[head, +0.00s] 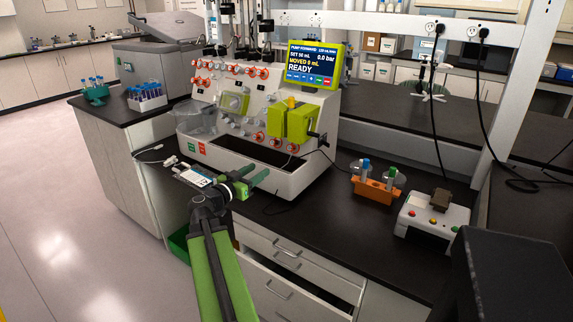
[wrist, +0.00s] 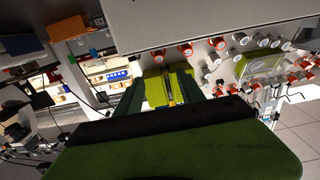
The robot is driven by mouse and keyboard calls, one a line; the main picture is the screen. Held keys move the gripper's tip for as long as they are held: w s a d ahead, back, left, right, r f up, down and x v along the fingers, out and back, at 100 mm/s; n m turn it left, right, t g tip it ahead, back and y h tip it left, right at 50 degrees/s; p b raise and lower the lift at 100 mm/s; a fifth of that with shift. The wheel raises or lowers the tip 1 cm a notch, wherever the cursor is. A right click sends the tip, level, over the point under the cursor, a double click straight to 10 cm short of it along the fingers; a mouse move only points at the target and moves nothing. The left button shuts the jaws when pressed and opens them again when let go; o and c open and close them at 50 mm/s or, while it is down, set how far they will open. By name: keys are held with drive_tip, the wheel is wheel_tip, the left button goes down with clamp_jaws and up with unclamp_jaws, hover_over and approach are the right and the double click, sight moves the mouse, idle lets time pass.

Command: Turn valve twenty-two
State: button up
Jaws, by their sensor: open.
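The cell processor (head: 300,180) is a white bench unit with a sloped panel of orange and grey valve knobs. An upper row of orange valves (head: 232,69) and a lower group of orange valves (head: 276,142) show in the head view. Orange valves also show in the wrist view (wrist: 187,49). Their numbers are too small to read, so I cannot tell which is valve twenty-two. My gripper (head: 268,184) is open and empty in front of the unit, apart from the panel. In the wrist view, its green fingers (wrist: 162,90) stand either side of the yellow-green pump block.
The pump block (head: 291,122) juts from the panel's right, below a screen (head: 311,63) reading READY. A clear container (head: 197,117) is at the left. An orange tube rack (head: 374,190) and a white button box (head: 432,218) stand right. A drawer (head: 290,300) is open below.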

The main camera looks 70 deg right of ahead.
sight(288, 149)
drive_tip(key=x, duration=1.7)
drive_tip(key=shift+s+d+r, duration=0.2)
drive_tip(key=shift+d+r, duration=0.1)
drive_tip(key=shift+r, duration=0.05)
clamp_jaws()
